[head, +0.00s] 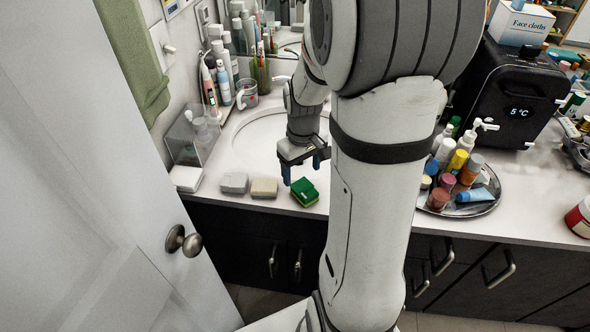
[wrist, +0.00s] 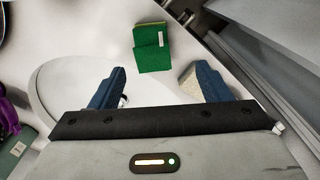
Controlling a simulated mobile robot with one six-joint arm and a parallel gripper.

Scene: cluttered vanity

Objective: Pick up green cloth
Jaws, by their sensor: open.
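The green cloth (head: 304,192) is a small folded square with a pale label, lying on the counter near its front edge. In the wrist view the green cloth (wrist: 152,48) lies beyond the fingertips, between their lines. My gripper (head: 302,171) is open and empty, above and just behind the cloth, in front of the sink. Its two blue fingers show apart in the wrist view (wrist: 161,72). The cloth is apart from the fingers.
A beige folded cloth (head: 264,188) and a grey one (head: 234,183) lie left of the green one. A sink basin (head: 262,140) is behind. A tray (head: 486,207) of bottles stands right. A green towel (head: 135,55) hangs at left. An open door (head: 80,200) stands close on the left.

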